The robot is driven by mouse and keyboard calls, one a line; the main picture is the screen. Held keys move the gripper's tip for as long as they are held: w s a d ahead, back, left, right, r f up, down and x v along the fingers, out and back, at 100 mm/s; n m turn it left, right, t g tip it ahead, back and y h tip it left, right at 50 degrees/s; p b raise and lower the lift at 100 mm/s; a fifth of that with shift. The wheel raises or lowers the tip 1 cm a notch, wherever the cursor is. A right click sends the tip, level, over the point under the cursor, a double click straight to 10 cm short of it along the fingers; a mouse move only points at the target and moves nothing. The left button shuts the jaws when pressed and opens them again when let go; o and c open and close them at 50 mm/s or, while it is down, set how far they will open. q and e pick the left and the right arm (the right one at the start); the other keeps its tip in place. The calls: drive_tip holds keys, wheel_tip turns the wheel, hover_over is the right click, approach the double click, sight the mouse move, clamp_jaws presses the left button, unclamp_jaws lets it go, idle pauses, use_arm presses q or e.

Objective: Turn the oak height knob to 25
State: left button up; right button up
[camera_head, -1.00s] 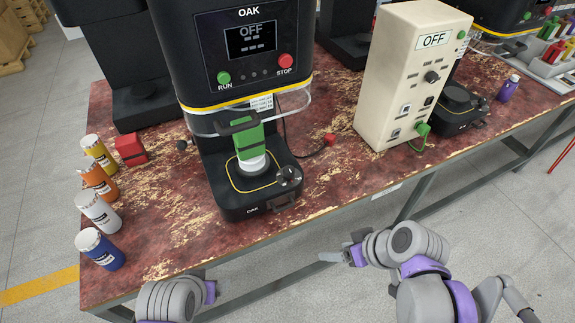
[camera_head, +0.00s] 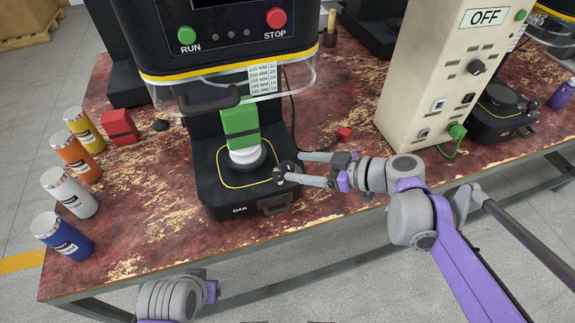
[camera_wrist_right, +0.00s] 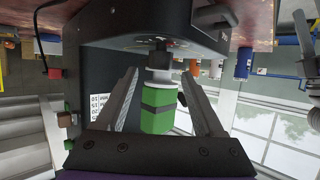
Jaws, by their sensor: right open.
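The OAK machine has a black base (camera_head: 225,199) with a small dark height knob (camera_head: 286,170) at its front right corner. My right gripper (camera_head: 293,167) is open, with its two fingertips at the knob, one on the far side and one on the near side. I cannot tell whether they touch it. In the right wrist view the knob (camera_wrist_right: 158,57) shows dark beyond the open fingers, between their tips. Its dial marks are too small to read. A green block (camera_head: 240,124) stands above a white piece on the base. Only part of my left arm shows at the bottom; its fingers are hidden.
A number chart (camera_head: 263,79) hangs behind a clear guard. Yellow (camera_head: 84,130), orange (camera_head: 77,158), white (camera_head: 70,192) and blue (camera_head: 62,236) cans stand left, near a red block (camera_head: 119,127). A cream control box (camera_head: 433,75) reading OFF stands right. The front table strip is bare.

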sight(287, 165)
drive_tip(key=shift+b+x, duration=0.4)
drive_tip(key=shift+x, duration=1.8)
drive_tip(key=shift+c, duration=0.3)
clamp_jaws()
